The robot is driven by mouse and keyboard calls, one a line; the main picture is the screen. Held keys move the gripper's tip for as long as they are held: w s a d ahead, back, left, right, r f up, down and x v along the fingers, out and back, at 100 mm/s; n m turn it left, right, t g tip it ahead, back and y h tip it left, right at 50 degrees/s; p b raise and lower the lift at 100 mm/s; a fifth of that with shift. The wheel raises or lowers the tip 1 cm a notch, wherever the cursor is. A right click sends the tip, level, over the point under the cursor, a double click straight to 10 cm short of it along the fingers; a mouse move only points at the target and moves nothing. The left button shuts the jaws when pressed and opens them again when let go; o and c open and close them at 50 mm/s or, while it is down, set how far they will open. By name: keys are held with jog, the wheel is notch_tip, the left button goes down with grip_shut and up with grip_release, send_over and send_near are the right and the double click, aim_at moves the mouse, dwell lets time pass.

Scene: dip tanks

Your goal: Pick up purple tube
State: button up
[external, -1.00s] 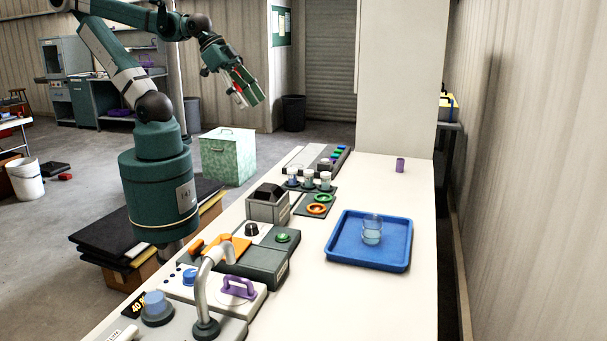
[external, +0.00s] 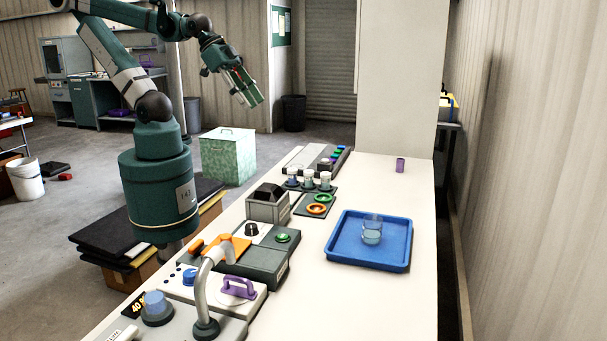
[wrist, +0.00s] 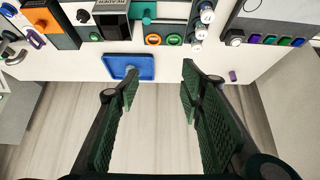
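The purple tube (external: 400,165) stands upright on the white bench near its far end. In the wrist view the purple tube (wrist: 233,76) shows to the right of my right finger, near the bench edge. My gripper (external: 246,92) is high up, left of the bench in the external view, well away from the tube. In the wrist view my gripper (wrist: 158,80) has its two green fingers spread wide with nothing between them.
A blue tray (external: 340,258) holding a clear beaker (external: 372,230) is on the bench's near part. White-capped vials (external: 309,179), green and orange rings (external: 319,204) and control boxes line the left side. The bench around the tube is clear.

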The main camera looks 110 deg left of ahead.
dwell(0.3)
jog(key=w+a+r+m+g, duration=0.1)
jog(key=w+a+r+m, duration=0.2)
jog(key=w, duration=0.5)
jog(key=w+a+r+m+g, duration=0.15)
jog(key=w+a, duration=0.25)
jog(key=w, duration=0.5)
jog(key=m+g, duration=0.5)
jog(key=m, duration=0.7)
send_over(400, 166)
jog(key=a, duration=0.1)
notch_tip(400, 166, down, 29)
jog(key=shift+s+a+f+b, duration=0.1)
jog(key=shift+a+f+b, duration=0.05)
jog(key=shift+f+b, duration=0.15)
jog(key=shift+f, duration=1.25)
